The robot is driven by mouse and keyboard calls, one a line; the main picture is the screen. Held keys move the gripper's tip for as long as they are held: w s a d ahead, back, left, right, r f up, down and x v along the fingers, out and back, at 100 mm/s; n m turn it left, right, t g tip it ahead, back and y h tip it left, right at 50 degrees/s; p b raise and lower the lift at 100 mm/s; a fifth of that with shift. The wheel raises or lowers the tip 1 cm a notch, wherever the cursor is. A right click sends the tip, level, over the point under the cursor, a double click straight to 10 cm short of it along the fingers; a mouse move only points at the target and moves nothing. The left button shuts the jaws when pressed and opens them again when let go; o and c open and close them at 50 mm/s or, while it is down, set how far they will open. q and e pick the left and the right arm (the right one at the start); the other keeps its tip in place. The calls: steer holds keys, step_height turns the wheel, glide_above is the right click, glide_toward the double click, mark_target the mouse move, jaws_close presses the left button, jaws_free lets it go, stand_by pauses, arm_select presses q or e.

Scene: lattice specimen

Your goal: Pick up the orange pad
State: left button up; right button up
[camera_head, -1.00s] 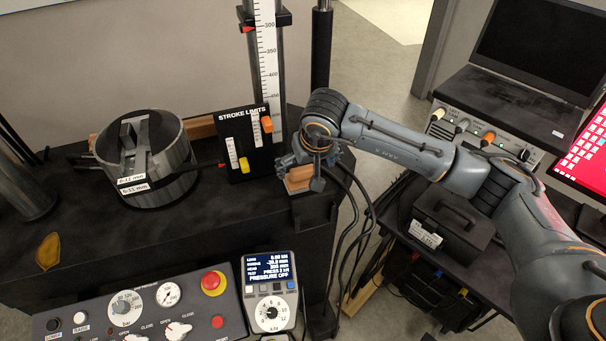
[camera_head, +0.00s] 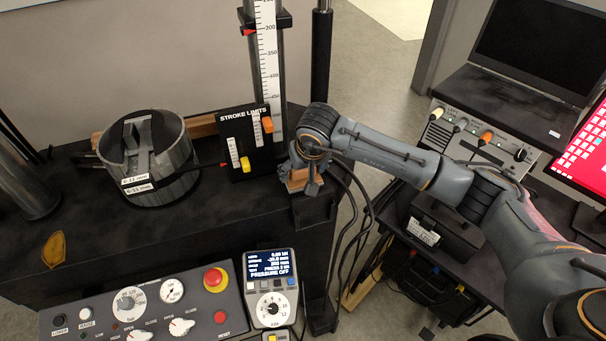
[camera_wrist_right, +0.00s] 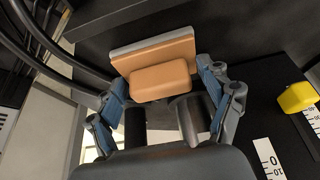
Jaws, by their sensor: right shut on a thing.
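The orange pad (camera_wrist_right: 160,80) is a rounded orange block on a flat plate with a grey edge, seen in the right wrist view. In the head view the pad (camera_head: 297,184) is a small patch at the right end of the dark bench, partly covered by my gripper. My right gripper (camera_head: 303,168) reaches it from the right. In the right wrist view the blue-grey fingers of the gripper (camera_wrist_right: 160,88) stand on both sides of the pad, shut on it. Whether the pad is clear of what is under it, I cannot tell. My left gripper is not in view.
The stroke limits panel (camera_head: 248,143) with yellow and orange sliders stands just left of my gripper. A ribbed grey cylinder (camera_head: 172,188) sits farther left. A control panel (camera_head: 140,310) and gauge unit (camera_head: 272,290) are in front. Black cables (camera_head: 362,215) hang right of the gripper.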

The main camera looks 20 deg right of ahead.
steer(key=shift+r, duration=0.1)
steer(key=shift+w+r+b, duration=0.1)
steer(key=shift+r+b, duration=0.5)
steer(key=shift+b, duration=0.05)
steer(key=s+a+r+b, duration=0.5)
steer(key=s+a+r, duration=0.1)
steer(key=s+r, duration=0.5)
steer(key=shift+s+r+b, duration=0.3)
steer(key=shift+s+b, duration=0.05)
steer(key=shift+s, duration=0.55)
